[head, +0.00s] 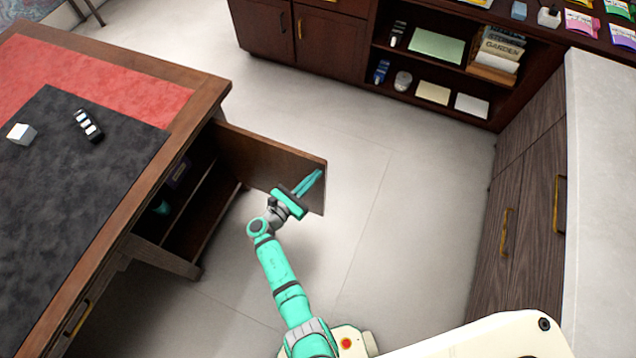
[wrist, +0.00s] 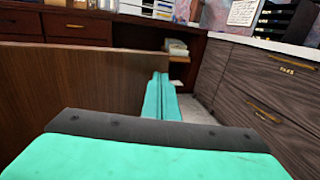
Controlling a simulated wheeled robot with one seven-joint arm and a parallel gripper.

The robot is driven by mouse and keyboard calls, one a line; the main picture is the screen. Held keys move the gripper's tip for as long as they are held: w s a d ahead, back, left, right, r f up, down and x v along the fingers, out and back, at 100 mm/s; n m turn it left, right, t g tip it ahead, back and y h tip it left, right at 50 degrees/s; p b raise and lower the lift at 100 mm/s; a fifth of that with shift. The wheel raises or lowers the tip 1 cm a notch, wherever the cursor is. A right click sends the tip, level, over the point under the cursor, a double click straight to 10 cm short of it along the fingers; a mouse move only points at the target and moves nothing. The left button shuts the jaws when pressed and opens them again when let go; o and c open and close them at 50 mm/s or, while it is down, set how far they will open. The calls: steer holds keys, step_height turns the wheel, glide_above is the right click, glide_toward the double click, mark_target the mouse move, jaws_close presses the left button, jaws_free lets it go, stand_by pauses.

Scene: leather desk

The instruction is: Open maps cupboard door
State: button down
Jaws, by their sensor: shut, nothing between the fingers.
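The cupboard door (head: 262,157) of the leather desk stands swung well out from the desk side, and the compartment (head: 190,200) behind it shows open. In the wrist view the door's brown wooden face (wrist: 70,85) fills the left. My gripper (head: 313,183) is shut and empty near the door's free edge, on the inner side in the head view. In the wrist view my closed fingers (wrist: 162,98) lie just right of the door's edge; whether they touch it I cannot tell. No label on the door shows.
The desk (head: 195,110) has a red and black leather top with a white cube (head: 21,134) and a dark striped object (head: 88,125). A dark bookcase (head: 400,60) stands at the back, and a grey wood cabinet (head: 520,200) at the right. The floor (head: 385,180) between is clear.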

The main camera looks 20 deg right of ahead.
steer(key=shift+d, duration=0.1)
stand_by(0.3)
steer(key=shift+s+a, duration=0.25)
steer(key=shift+a, duration=0.05)
steer(key=s+a, duration=0.7)
steer(key=s, duration=0.3)
steer(key=shift+s+a, duration=0.35)
